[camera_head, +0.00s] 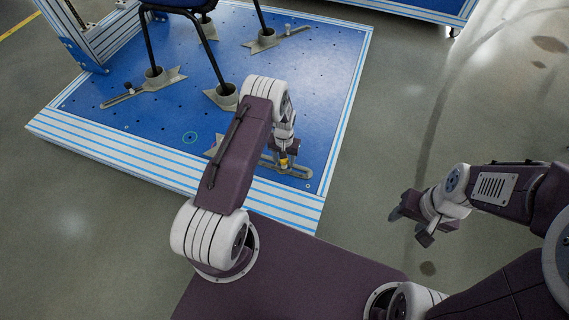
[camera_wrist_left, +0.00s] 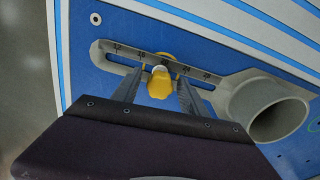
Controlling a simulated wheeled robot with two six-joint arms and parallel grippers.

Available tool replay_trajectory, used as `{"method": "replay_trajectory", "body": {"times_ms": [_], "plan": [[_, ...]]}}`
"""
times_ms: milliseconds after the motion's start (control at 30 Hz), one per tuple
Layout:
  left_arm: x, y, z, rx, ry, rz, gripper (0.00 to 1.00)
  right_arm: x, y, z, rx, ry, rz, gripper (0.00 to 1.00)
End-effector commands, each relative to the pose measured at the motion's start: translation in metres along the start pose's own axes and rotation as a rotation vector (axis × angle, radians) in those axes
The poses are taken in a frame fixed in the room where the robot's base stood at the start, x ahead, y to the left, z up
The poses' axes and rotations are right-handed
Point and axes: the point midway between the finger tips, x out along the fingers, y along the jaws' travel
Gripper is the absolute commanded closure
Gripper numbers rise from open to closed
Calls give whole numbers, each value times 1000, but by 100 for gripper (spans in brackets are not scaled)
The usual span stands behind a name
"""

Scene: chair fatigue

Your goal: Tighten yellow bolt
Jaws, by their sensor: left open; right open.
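The yellow bolt (camera_wrist_left: 160,82) stands in the slot of a grey slotted bracket (camera_wrist_left: 210,75) on the blue platform. It also shows small in the head view (camera_head: 284,161). My left gripper (camera_wrist_left: 158,88) is open, with one finger on each side of the bolt. Whether the fingers touch the bolt cannot be told. In the head view my left gripper (camera_head: 285,150) hides part of the bolt and bracket. My right gripper (camera_head: 425,218) is open and empty above the grey floor, right of the platform.
A grey cup (camera_wrist_left: 262,105) joins the bracket beside the bolt. Chair legs (camera_head: 208,55) stand in other cups on the blue platform (camera_head: 320,70). A blue upright frame (camera_head: 85,45) stands at the back left. Open floor (camera_head: 420,90) lies to the right.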

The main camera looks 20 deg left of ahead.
Motion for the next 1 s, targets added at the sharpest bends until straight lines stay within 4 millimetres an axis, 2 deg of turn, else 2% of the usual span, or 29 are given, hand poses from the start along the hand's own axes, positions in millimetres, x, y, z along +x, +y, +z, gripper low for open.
{"method": "replay_trajectory", "body": {"times_ms": [67,300,567,700,800,967,1000], "plan": [[-1,0,0,-16,0,0,49,-1,0,0,0,0,0,47],[-1,0,0,-337,0,0,49,-6,0,-1,0,0,0,47],[-1,0,0,-376,0,0,49,-6,0,-1,0,0,0,47],[-1,0,0,-597,0,0,49,-10,0,-1,0,0,0,47],[-1,0,0,-692,0,0,49,-10,0,-1,0,0,0,47],[0,0,0,-704,0,0,49,-10,0,-1,0,0,0,47],[0,0,0,-703,0,0,55,-10,0,-1,0,0,0,47]]}}
